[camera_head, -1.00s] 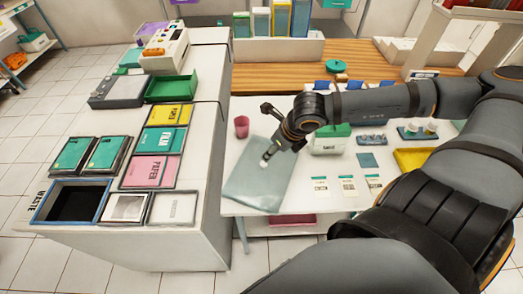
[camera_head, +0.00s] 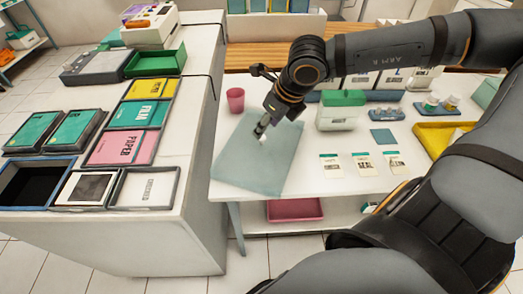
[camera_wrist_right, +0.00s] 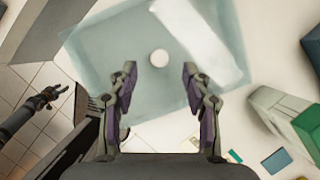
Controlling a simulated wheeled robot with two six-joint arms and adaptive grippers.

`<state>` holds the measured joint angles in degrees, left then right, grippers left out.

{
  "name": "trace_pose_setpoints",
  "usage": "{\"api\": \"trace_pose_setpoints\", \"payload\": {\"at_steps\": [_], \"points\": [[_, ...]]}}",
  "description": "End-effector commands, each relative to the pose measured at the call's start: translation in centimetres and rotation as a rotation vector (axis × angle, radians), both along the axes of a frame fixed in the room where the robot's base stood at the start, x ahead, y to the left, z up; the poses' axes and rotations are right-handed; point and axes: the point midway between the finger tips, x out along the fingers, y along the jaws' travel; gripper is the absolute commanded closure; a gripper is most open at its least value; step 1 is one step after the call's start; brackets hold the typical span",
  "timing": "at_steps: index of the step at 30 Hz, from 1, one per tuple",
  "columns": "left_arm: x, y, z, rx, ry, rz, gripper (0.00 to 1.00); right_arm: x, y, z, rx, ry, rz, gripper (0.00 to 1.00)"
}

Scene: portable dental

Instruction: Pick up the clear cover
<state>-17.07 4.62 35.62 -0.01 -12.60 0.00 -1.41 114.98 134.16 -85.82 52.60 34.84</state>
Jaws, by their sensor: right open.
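The clear cover (camera_head: 254,158) is a flat, see-through bluish sheet on the white table. A small white round knob (camera_wrist_right: 160,58) shows near its middle in the right wrist view. My right gripper (camera_head: 262,131) is above the cover, close to the knob. In the right wrist view my right gripper (camera_wrist_right: 160,72) is open and empty, with one finger on each side of the knob's line. The gap to the knob is hard to judge. My left gripper (camera_wrist_right: 45,98) shows small and dark at that view's left edge, over the floor; its jaw state is unclear.
A pink cup (camera_head: 235,100) stands just behind the cover. A green-and-white box (camera_head: 340,112) and several small cards (camera_head: 361,166) are to its right. A yellow tray (camera_head: 432,140) lies further right. The counter (camera_head: 195,215) stands close on the left.

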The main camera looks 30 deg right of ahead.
Motion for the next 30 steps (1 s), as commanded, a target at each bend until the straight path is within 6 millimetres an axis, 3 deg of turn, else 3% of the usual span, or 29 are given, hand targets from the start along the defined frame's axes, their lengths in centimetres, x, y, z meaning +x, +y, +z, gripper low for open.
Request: {"api": "trace_pose_setpoints", "payload": {"at_steps": [5, 13, 23, 30], "points": [[-0.2, 0.0, 0.2, 0.000, 0.003, 0.000, 0.60, 0.1, 0.0, -0.5, -0.003, 0.004, 0.000, 0.51], [-0.3, 0.0, 0.0, -0.001, 0.005, 0.000, 0.60, 1.2, 0.2, -4.3, -0.007, 0.005, 0.000, 0.51], [-0.3, 0.0, -0.1, -0.001, 0.005, 0.000, 0.60, 1.5, 0.4, -4.9, 0.001, 0.000, 0.000, 0.51], [-0.3, -0.1, -0.1, -0.001, 0.005, 0.000, 0.60, 1.5, 0.4, -4.9, 0.001, 0.000, 0.001, 0.81]]}}
